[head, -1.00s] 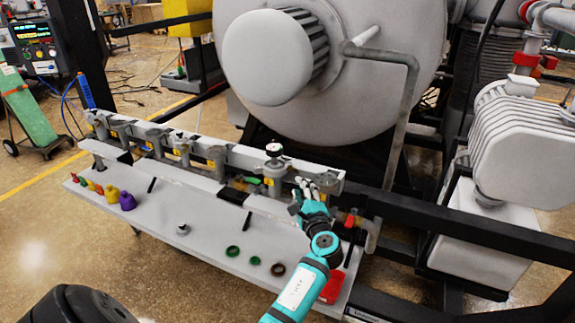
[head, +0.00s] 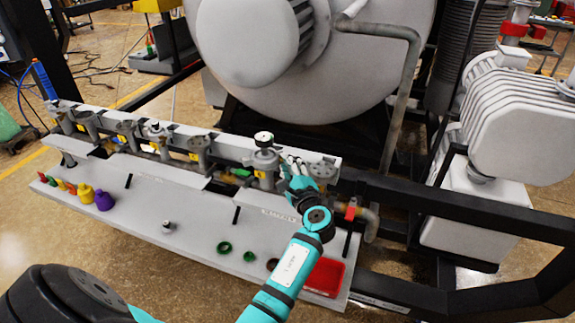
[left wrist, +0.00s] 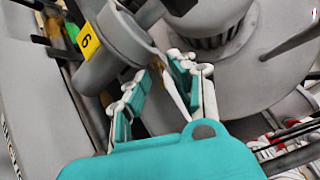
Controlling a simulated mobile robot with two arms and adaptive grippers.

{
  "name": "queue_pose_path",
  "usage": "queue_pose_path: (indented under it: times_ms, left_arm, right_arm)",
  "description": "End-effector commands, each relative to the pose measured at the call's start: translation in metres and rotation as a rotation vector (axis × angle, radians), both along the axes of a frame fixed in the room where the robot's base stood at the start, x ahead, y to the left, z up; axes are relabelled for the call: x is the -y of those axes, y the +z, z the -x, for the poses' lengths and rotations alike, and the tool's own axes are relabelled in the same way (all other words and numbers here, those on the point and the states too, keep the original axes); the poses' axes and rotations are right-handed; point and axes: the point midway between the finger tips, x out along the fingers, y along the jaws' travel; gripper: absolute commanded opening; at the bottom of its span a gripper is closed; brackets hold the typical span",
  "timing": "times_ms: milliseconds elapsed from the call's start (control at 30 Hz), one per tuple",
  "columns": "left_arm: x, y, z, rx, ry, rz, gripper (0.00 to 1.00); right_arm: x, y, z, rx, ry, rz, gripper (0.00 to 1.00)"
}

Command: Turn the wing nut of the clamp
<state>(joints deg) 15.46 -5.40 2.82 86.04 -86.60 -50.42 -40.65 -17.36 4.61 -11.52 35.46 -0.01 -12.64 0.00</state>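My left gripper (head: 297,166) is at the pipe manifold, just right of the port that carries a round gauge (head: 264,139). In the left wrist view its two fingers (left wrist: 156,72) are apart, beside a grey flanged pipe (left wrist: 120,42) with a yellow tag (left wrist: 89,39) marked 6. A thin pale tan piece (left wrist: 172,88) shows between the fingers; it may be the wing nut of the clamp, but I cannot tell, nor whether the fingers touch it. The clamp is not clear in the head view. My right gripper is not in view.
A grey shelf (head: 185,208) runs along the manifold, with yellow and purple pieces, green rings (head: 224,248) and a red tray (head: 325,277). A large furnace body (head: 330,70) stands behind. A black frame beam (head: 450,203) runs right of the gripper.

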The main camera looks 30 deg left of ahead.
Motion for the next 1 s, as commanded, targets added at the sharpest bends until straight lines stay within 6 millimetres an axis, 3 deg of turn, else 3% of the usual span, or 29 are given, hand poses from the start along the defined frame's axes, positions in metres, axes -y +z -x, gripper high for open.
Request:
queue_pose_path:
  times_ms: [33,167,633,1000]
  left_arm:
    - [0.0,0.0,0.0,0.0,0.0,0.0,0.15]
    - [0.0,0.0,0.0,0.0,0.0,0.0,0.0]
    - [0.0,0.001,0.0,-0.029,0.001,-0.02,0.0]
    - [-0.001,0.005,0.0,-0.222,0.005,-0.16,0.0]
  right_arm:
    - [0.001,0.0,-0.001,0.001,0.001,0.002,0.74]
    - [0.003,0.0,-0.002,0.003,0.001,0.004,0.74]
    - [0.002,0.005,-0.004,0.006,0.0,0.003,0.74]
    - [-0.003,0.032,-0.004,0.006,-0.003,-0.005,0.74]
